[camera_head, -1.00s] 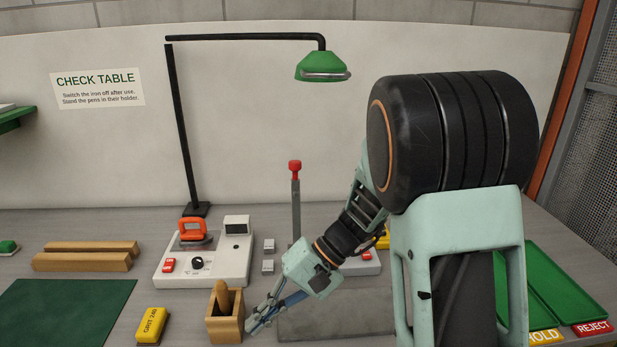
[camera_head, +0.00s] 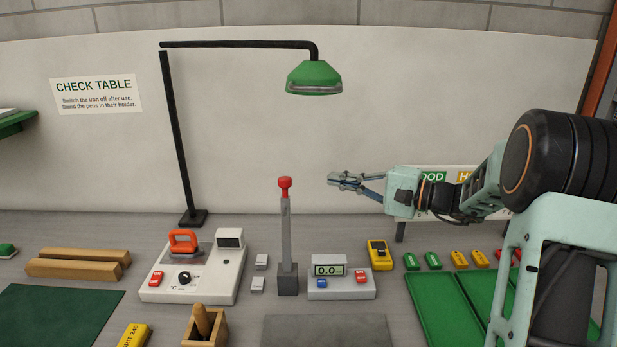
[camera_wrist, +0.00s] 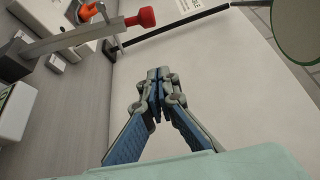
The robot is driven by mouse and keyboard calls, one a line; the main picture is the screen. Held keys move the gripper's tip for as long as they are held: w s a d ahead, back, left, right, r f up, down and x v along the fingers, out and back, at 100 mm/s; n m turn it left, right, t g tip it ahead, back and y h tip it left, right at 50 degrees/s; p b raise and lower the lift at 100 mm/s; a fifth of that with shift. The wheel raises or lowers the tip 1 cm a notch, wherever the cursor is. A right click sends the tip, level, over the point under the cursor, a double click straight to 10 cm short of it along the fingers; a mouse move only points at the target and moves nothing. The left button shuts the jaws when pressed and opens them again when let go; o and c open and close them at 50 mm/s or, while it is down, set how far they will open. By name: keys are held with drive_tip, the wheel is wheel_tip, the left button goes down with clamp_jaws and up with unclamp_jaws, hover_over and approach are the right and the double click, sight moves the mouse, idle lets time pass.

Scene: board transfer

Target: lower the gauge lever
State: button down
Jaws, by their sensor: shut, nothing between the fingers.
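The gauge lever (camera_head: 287,225) is a grey upright bar with a red knob (camera_head: 285,184) on top, standing in a dark base block (camera_head: 288,279). Beside it on the right is the gauge box (camera_head: 341,287), whose display reads 0.0. My gripper (camera_head: 333,181) is raised to the right of the red knob, at about its height in the picture, pointing left and apart from it. The fingers are shut and empty. In the wrist view, the closed fingertips (camera_wrist: 158,74) show below the red knob (camera_wrist: 146,16), with a gap between them.
A lamp (camera_head: 314,77) hangs above. Green trays (camera_head: 440,312) lie at the right, and a yellow meter (camera_head: 379,254) stands behind the gauge box.

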idle(0.3)
drive_tip(key=a+p, duration=0.3)
drive_tip(key=a, duration=0.6)
drive_tip(key=shift+w+a, duration=0.25)
drive_tip(key=shift+w, duration=0.2)
drive_tip(key=shift+s+d+f+b, duration=0.1)
drive_tip(key=shift+s+f+b, duration=0.1)
drive_tip(key=shift+b, duration=0.1)
